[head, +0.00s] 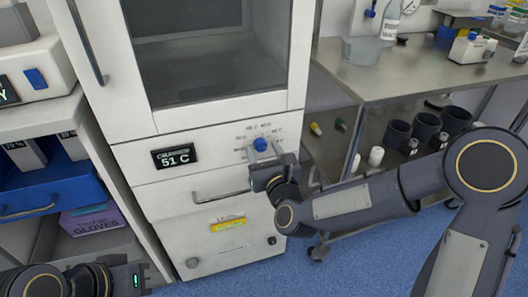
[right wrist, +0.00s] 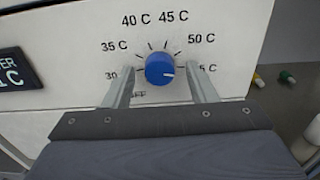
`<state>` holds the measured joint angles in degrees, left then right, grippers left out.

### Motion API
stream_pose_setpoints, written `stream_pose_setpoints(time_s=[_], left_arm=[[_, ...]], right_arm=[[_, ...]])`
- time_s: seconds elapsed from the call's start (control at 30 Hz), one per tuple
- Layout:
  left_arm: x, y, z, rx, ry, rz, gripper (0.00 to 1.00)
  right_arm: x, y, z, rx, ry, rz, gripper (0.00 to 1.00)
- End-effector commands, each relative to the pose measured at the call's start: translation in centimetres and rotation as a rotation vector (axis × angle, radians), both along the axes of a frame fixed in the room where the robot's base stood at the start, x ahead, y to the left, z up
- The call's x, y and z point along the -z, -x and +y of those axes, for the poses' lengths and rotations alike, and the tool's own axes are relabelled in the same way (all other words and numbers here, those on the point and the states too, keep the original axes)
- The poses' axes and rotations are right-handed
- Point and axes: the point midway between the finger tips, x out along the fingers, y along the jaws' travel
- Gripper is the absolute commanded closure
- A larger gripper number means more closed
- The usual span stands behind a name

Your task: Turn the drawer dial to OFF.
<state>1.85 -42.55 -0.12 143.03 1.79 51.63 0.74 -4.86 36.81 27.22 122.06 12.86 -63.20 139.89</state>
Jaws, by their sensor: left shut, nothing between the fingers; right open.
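The drawer dial is a blue round knob (head: 261,145) on the white cabinet front. In the right wrist view the dial (right wrist: 159,68) has a white pointer mark directed to the right, a little below the 50 C label. Temperature labels ring it, and a partly hidden OFF label (right wrist: 137,94) is at its lower left. My right gripper (right wrist: 160,80) is open, its fingers on either side of the dial with visible gaps. My left gripper (head: 138,278) is at the lower left of the head view, away from the dial, with its fingers shut and empty.
A display (head: 174,157) left of the dial reads 51 C. A drawer handle (head: 220,196) and yellow label (head: 228,224) are below. A metal cart (head: 420,75) with bottles and dark cups stands to the right. A shelf with a blue bin (head: 50,190) is to the left.

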Motion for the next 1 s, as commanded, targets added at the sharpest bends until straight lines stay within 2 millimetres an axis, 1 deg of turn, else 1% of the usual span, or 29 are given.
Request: stream_pose_setpoints(time_s=[0.1,0.43,0.47,0.77,1.0], left_arm=[[0.0,0.0,0.0,0.000,0.000,0.000,1.00],[0.0,0.0,0.0,0.000,0.000,0.000,1.00],[0.0,0.0,0.0,0.000,0.000,0.000,1.00],[0.7,0.0,0.0,0.000,0.000,0.000,1.00],[2.4,0.0,0.0,0.000,0.000,0.000,1.00]], right_arm=[[0.0,0.0,0.0,0.000,0.000,0.000,0.49],[0.0,0.0,0.0,0.000,0.000,0.000,0.92],[0.0,0.0,0.0,0.000,0.000,0.001,0.93],[0.2,0.0,0.0,0.000,0.043,-0.013,0.93],[0.4,0.1,0.0,0.000,0.182,-0.060,0.93]])
